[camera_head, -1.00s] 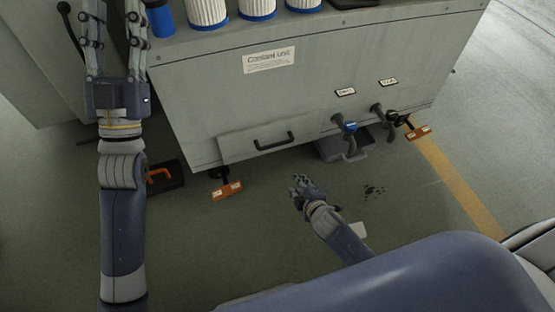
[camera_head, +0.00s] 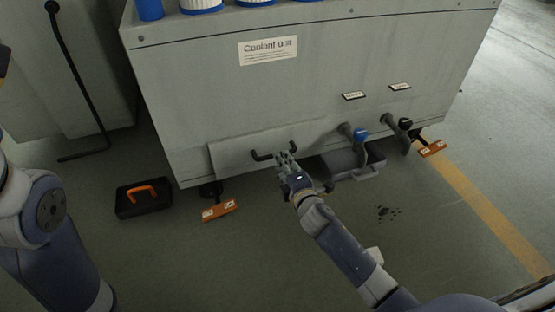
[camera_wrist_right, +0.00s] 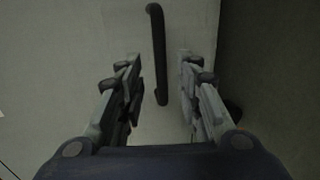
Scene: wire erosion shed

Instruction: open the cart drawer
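The cart is a grey cabinet labelled "Coolant unit" (camera_head: 185,85). Its low drawer front (camera_head: 232,160) is a flat panel at the bottom and looks closed. A black bar handle (camera_head: 262,156) is on the drawer front; it also shows in the right wrist view (camera_wrist_right: 158,45). My right gripper (camera_head: 286,157) is at the right part of the handle. In the wrist view the right gripper (camera_wrist_right: 160,70) is open, with the bar between its fingers and space on both sides. My left arm is at the left edge; its fingers are out of view.
Orange-tagged feet (camera_head: 219,210) stand under the cabinet. Hose fittings (camera_head: 356,137) and a grey tray (camera_head: 368,173) are right of the drawer. The floor in front is mostly clear.

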